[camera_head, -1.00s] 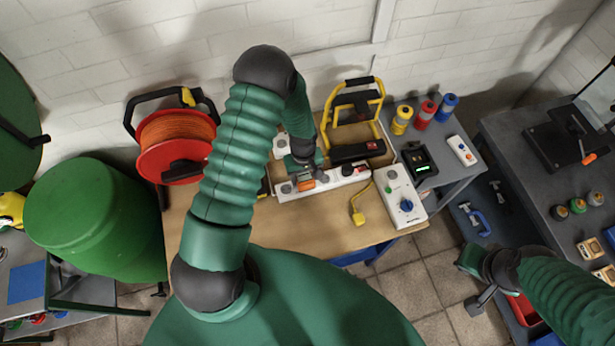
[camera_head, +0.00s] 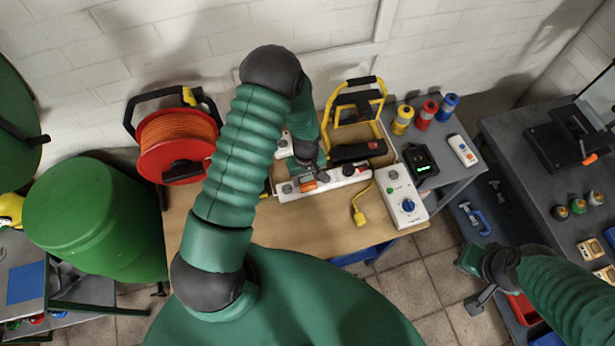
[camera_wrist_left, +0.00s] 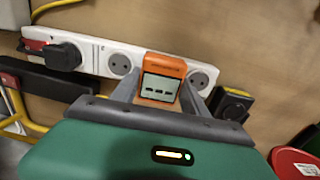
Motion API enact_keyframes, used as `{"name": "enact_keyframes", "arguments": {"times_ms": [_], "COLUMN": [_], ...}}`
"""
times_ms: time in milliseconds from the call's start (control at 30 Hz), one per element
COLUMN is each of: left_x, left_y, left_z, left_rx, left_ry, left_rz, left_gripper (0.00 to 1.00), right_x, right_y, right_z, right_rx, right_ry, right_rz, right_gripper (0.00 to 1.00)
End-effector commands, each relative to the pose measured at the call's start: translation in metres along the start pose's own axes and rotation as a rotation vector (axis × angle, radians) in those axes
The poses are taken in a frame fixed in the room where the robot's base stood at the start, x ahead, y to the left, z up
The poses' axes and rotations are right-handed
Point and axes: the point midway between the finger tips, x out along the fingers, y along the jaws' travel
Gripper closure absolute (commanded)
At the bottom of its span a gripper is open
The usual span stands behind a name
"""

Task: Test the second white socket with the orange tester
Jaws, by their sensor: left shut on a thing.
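The white socket strip (camera_head: 343,181) lies on the wooden bench in the head view, and crosses the left wrist view (camera_wrist_left: 96,56). My left gripper (camera_head: 307,177) is shut on the orange tester (camera_head: 309,187), at the strip. In the left wrist view the tester (camera_wrist_left: 162,75) sits between the fingers, its screen showing dashes. An empty round socket (camera_wrist_left: 120,64) is on its left and another (camera_wrist_left: 198,80) on its right. The tester hides the strip behind it; I cannot tell whether its pins are inserted. A black plug (camera_wrist_left: 62,55) fills the socket by the red switch. My right gripper (camera_head: 480,278) is off to the right, its fingers unclear.
A yellow work lamp (camera_head: 355,110) stands behind the strip. A red cable reel (camera_head: 178,142) stands left. The bench front is clear.

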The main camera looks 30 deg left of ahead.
Motion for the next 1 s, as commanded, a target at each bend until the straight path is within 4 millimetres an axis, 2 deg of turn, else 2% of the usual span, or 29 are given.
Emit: {"name": "enact_keyframes", "arguments": {"times_ms": [1000], "left_x": [-0.0001], "left_y": [-0.0065], "left_z": [-0.0081], "left_rx": [-0.001], "left_ry": [-0.007], "left_rz": [0.006], "left_gripper": [1.00], "right_x": [0.0008], "right_y": [0.0001], "right_z": [0.0002], "right_rx": [0.000], "right_ry": [0.000], "right_rz": [0.000], "right_gripper": [1.00]}}
